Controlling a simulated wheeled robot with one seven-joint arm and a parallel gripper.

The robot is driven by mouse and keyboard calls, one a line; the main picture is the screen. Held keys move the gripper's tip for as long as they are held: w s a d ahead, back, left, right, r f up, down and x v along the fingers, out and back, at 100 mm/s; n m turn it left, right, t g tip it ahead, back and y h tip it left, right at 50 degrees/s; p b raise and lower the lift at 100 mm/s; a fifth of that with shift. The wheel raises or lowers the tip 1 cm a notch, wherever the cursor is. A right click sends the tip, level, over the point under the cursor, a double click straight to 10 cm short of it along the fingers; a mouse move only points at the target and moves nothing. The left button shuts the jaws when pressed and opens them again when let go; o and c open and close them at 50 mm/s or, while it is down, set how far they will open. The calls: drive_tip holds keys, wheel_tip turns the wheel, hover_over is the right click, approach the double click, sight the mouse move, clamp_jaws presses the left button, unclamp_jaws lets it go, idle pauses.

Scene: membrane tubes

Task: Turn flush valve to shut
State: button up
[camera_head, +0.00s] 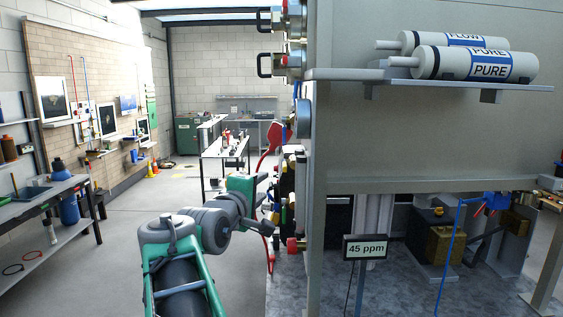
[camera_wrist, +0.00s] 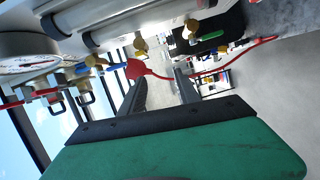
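My gripper (camera_wrist: 160,80) is open in the wrist view, with a clear gap between its two dark fingers. A red paddle-shaped part (camera_wrist: 134,68) sits just beyond the left fingertip; I cannot tell whether they touch. A small blue handle (camera_wrist: 95,62) and brass-coloured valve fittings (camera_wrist: 140,47) lie near it along the pipes. No label shows which one is the flush valve. In the head view my gripper (camera_head: 265,196) is beside the left side of the grey rack, below a red part (camera_head: 273,135). Its fingertips are hard to make out there.
The grey rack (camera_head: 430,140) fills the right, with white PURE tubes (camera_head: 475,64) on a shelf and a 45 ppm display (camera_head: 366,248) below. A round gauge (camera_wrist: 25,60) and thick pipes crowd the wrist view. A workbench (camera_head: 40,205) stands left, with open floor between.

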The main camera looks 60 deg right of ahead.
sight(284, 165)
drive_tip(key=shift+g+h, duration=0.5)
drive_tip(key=d+p, duration=0.1)
drive_tip(key=d, duration=0.2)
drive_tip(key=s+d+r+p, duration=0.1)
drive_tip(key=d, duration=0.2)
drive_tip(key=d+r, duration=0.1)
drive_tip(key=d, duration=0.2)
drive_tip(key=shift+s+r+p, duration=0.2)
drive_tip(key=shift+s+p, duration=0.2)
drive_tip(key=shift+c, duration=0.6)
clamp_jaws()
drive_tip(key=shift+f, duration=0.15)
